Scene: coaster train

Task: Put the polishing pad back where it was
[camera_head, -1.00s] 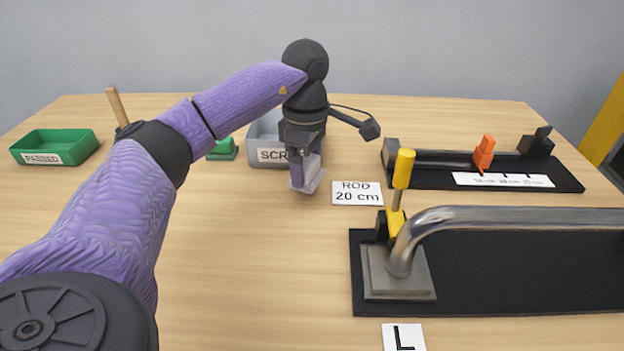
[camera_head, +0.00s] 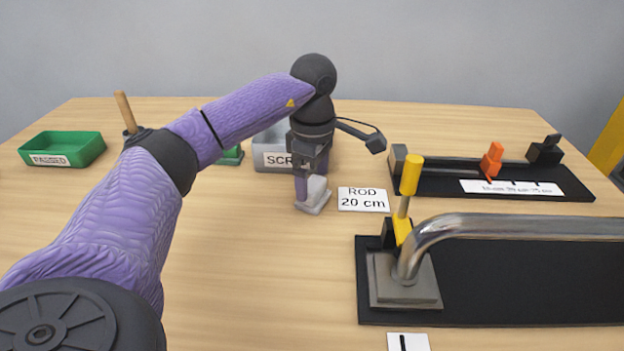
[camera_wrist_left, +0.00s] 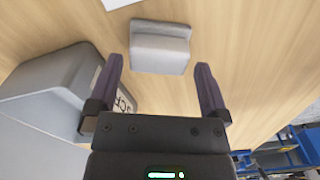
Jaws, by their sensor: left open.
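The grey polishing pad (camera_head: 316,197) rests on the table below my left gripper, left of the "ROD 20 cm" card. In the left wrist view the pad (camera_wrist_left: 160,52) shows as a grey block with a raised back part. My left gripper (camera_head: 309,188) points down over it. In the wrist view the fingers of my left gripper (camera_wrist_left: 160,70) are spread wide, one to each side of the pad, with gaps between. Whether the fingertips still overlap the pad in height is unclear. My right gripper is not in view.
A grey scrap bin (camera_head: 272,160) stands close behind-left of the gripper. A green "PASSED" tray (camera_head: 62,150) is at far left. The rod card (camera_head: 363,199) lies just right of the pad. A black fixture with a metal tube (camera_head: 500,275) fills the right front.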

